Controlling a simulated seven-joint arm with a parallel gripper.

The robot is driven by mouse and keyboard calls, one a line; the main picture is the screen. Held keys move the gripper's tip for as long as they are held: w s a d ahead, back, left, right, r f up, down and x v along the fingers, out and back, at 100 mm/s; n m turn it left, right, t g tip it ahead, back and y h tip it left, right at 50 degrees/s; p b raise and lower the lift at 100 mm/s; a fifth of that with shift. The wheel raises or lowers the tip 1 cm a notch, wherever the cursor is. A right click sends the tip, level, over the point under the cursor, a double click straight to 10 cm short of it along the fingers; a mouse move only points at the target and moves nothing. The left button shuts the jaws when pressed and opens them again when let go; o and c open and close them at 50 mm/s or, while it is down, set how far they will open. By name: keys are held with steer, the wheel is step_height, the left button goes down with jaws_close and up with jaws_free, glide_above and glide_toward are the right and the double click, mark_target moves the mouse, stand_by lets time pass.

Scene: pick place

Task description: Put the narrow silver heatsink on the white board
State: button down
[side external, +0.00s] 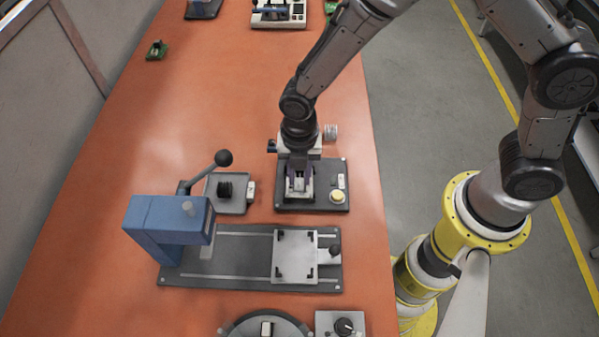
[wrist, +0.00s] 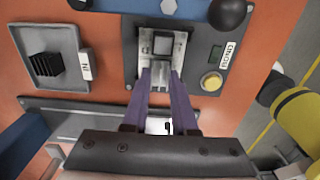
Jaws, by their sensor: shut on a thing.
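My gripper (wrist: 161,76) points down over the dark bond station (wrist: 207,45). Its purple fingers are shut on a small silver piece (wrist: 162,74), seemingly the narrow silver heatsink, mostly hidden between the tips. Just beyond the tips, a pale metal holder (wrist: 146,46) carries a grey square block (wrist: 163,44); I cannot tell whether the held piece touches it. In the side view my gripper (side external: 299,187) is low over the same station (side external: 322,168). A white plate with black corner pieces (side external: 293,257), possibly the white board, lies on the dark rail base in front.
A blue press (side external: 165,222) with a black-knobbed lever stands left on the rail base (side external: 235,279). A grey tray (wrist: 72,76) marked IN holds a black finned block (wrist: 46,65). A yellow button (wrist: 211,83) is right of my fingers. The orange table (side external: 100,230) is clear at left.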

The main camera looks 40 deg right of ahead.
steer(key=c, duration=0.6)
jaws_free()
steer(key=c, duration=0.4)
steer(key=shift+r, duration=0.1)
steer(key=shift+r, duration=3.4)
steer(key=shift+d, duration=0.1)
